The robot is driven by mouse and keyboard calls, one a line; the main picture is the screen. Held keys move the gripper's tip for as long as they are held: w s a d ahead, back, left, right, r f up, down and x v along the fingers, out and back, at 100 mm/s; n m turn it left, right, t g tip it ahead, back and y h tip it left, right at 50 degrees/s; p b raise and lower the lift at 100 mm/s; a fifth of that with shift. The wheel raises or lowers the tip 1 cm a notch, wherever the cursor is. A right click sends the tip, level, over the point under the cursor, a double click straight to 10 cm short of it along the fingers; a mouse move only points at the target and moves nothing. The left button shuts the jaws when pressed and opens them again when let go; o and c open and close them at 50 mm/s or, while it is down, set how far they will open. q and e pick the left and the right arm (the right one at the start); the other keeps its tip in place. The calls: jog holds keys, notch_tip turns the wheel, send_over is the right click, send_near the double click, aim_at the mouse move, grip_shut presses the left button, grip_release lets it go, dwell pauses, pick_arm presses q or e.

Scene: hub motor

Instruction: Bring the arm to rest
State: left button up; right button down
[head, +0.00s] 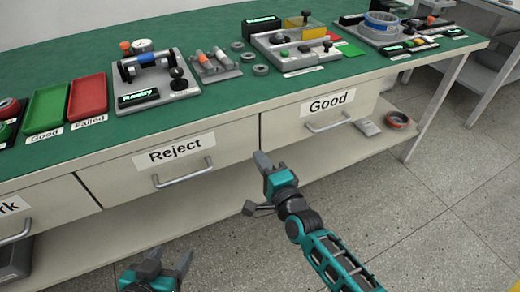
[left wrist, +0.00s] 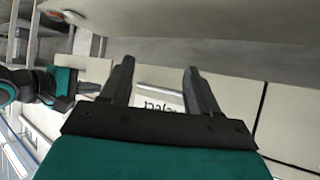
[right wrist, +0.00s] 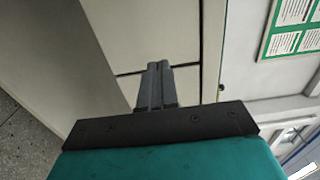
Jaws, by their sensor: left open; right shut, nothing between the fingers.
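My left gripper (head: 168,264) is low at the bottom of the head view, in front of the bench and below the Reject drawer (head: 180,156). Its two fingers stand apart and hold nothing, as the left wrist view (left wrist: 158,85) also shows. My right gripper (head: 262,162) is in front of the bench by the Good drawer (head: 310,112), pointing up toward the left. In the right wrist view its fingers (right wrist: 157,84) are together with nothing between them. Neither gripper visibly touches anything.
The green bench top (head: 220,105) carries a fixture board (head: 185,85), a green tray (head: 46,108), a red tray (head: 88,97) and a second board (head: 285,60). Drawer handles (head: 182,178) stick out in front. A lower shelf (head: 345,148) runs below. The floor (head: 440,215) at right is clear.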

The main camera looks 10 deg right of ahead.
pick_arm(q)
jog(key=s+a+r+y+p, duration=0.1)
jog(key=a+r+p, duration=0.2)
jog(key=r+p, duration=0.6)
jog(key=p, duration=0.3)
jog(key=shift+a, duration=0.15)
pick_arm(e)
jog(key=s+d+r+n+g+h, duration=0.1)
jog(key=s+d+n+g, duration=0.2)
jog(key=s+d+n, duration=0.2)
jog(key=s+d+r+n+g+h, duration=0.2)
jog(key=s+d+n, duration=0.3)
jog(key=s+n, duration=0.6)
jog(key=s+g, duration=0.1)
jog(key=s, duration=0.3)
jog(key=shift+d+r+n+h, duration=0.25)
jog(key=shift+r+n+h, duration=0.05)
jog(key=shift+n, duration=0.1)
jog(key=shift+s, duration=0.1)
